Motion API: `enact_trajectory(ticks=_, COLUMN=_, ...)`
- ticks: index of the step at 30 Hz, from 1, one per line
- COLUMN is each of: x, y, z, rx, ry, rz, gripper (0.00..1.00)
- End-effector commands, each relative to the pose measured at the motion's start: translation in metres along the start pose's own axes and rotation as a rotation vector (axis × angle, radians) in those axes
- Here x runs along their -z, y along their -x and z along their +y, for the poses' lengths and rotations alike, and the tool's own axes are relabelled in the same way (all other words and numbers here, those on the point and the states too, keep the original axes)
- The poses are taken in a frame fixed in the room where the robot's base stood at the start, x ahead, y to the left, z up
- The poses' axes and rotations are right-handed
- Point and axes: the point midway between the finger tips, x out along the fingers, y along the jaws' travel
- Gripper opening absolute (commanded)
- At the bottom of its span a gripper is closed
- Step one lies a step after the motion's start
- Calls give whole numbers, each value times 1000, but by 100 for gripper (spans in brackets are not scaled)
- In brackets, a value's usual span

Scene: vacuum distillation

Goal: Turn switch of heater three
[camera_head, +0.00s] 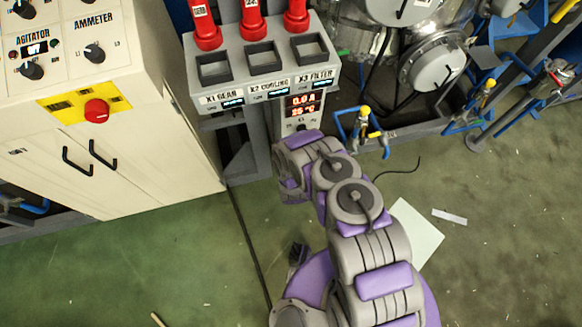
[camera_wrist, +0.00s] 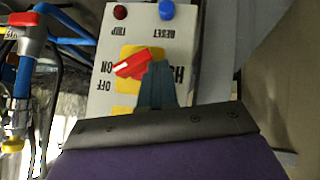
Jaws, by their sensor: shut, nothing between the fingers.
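In the wrist view a pale control box (camera_wrist: 185,40) appears upside down, with a red rotary switch (camera_wrist: 130,65) on a yellow plate (camera_wrist: 127,107) marked OFF and ON. The switch handle sits tilted. My gripper (camera_wrist: 157,68) is shut and empty, its fingertips beside the right end of the red handle; I cannot tell whether they touch it. The fingers hide part of the plate and of a large label starting with H. In the head view a narrow box with a red display (camera_head: 302,106) stands just beyond my arm, which hides its lower part and my gripper.
A blue button (camera_wrist: 166,10) and a red lamp (camera_wrist: 120,12) sit near the switch. Above the display box is a grey panel (camera_head: 262,84) with red plugs. A cream cabinet (camera_head: 125,150) stands left; blue pipes with yellow valves (camera_head: 364,112) stand right. Green floor is open in front.

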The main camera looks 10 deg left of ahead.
Motion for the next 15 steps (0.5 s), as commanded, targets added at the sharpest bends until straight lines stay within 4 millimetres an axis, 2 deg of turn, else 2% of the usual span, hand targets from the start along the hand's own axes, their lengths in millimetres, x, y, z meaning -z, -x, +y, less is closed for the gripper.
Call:
enact_trajectory(ticks=8, x=-7, y=-4, z=-7, rx=-91, ry=96, rz=-6, gripper=0)
enact_trajectory(ticks=15, x=-9, y=-10, z=-9, rx=-98, ry=98, rz=-5, gripper=0)
